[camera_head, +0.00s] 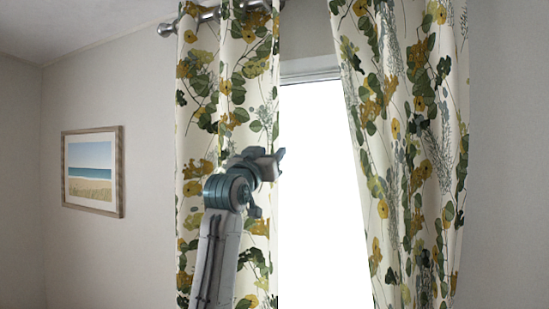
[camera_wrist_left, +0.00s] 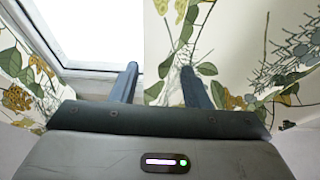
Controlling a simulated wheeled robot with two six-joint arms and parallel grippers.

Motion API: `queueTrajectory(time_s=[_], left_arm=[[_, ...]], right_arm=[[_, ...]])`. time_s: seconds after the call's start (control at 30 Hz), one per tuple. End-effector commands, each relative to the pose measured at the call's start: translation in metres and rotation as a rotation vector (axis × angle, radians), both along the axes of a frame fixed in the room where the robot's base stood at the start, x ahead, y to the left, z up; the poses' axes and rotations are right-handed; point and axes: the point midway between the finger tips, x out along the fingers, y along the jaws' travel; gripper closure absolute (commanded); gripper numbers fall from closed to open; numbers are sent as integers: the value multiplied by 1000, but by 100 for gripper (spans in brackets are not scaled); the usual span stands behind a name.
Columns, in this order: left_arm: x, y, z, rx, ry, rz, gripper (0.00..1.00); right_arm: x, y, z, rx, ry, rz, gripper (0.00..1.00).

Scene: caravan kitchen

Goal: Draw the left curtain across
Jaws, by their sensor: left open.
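The left curtain (camera_head: 198,110), cream with green leaves and yellow flowers, hangs gathered in folds at the left of the bright window (camera_head: 315,200). My left gripper (camera_head: 268,168) is in front of this curtain, near its inner edge. In the left wrist view its two fingers (camera_wrist_left: 159,72) are apart. The edge of a curtain panel (camera_wrist_left: 230,45), which looks like the left curtain, lies between the fingers in the picture. I cannot tell whether the fingers touch the cloth. My right gripper is not in view.
The right curtain (camera_head: 408,150), of the same pattern, hangs at the right of the window with a slanting inner edge. A metal curtain rod (camera_head: 203,14) runs along the top. A framed beach picture (camera_head: 92,172) hangs on the left wall. Bare window lies between the curtains.

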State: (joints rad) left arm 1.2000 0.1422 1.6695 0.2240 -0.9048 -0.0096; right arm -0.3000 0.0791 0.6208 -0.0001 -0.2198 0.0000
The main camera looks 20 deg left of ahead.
Motion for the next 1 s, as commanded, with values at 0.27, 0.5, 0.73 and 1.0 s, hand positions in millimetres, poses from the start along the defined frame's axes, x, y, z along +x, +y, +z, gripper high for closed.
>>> queueTrajectory(time_s=[0.27, 0.5, 0.73, 1.0], left_arm=[[-49, 3, -25, 2, -1, 0, 58], [-65, 3, -29, 1, 2, -1, 58], [-65, 3, -28, 1, 2, -1, 58], [-63, 3, -33, 2, 10, -1, 58]], right_arm=[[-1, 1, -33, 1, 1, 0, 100], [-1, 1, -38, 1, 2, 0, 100], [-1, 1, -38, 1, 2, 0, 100], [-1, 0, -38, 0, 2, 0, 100]])
